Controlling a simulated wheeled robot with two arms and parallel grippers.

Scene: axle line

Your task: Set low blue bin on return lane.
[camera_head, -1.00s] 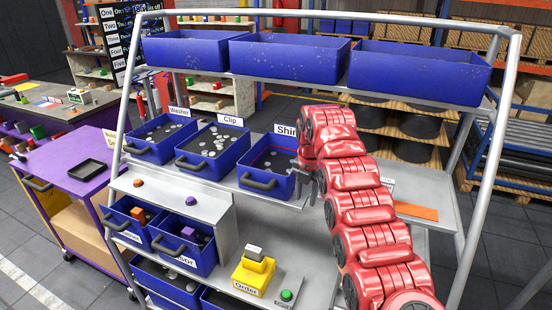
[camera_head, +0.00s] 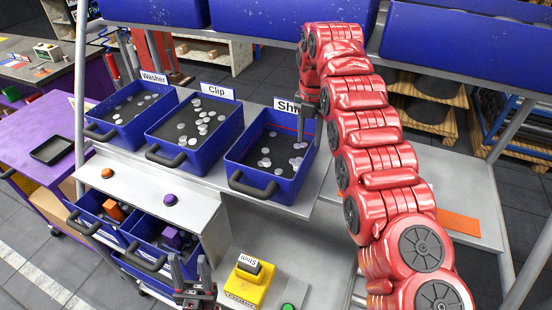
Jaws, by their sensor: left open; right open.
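Three blue bins with dark handles stand in a row on the rack: Washer (camera_head: 131,113), Clip (camera_head: 195,130) and Shim (camera_head: 272,156). Each holds several small grey pieces. Two lower blue bins (camera_head: 101,213) (camera_head: 163,243) sit at the left, with an orange and a purple block. No view marks which bin is the low one, nor a return lane. My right gripper (camera_head: 311,125) is open and points down at the Shim bin's right rim; I cannot tell whether it touches. My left gripper (camera_head: 194,285) is open and empty at the bottom, before the lower bins.
Large blue bins (camera_head: 290,38) line the top shelf. A yellow device (camera_head: 247,287) with a block labelled Shim and a green button (camera_head: 288,307) sit on the lower surface. An orange strip (camera_head: 459,226) lies right of my red arm. A purple cart (camera_head: 45,140) stands left.

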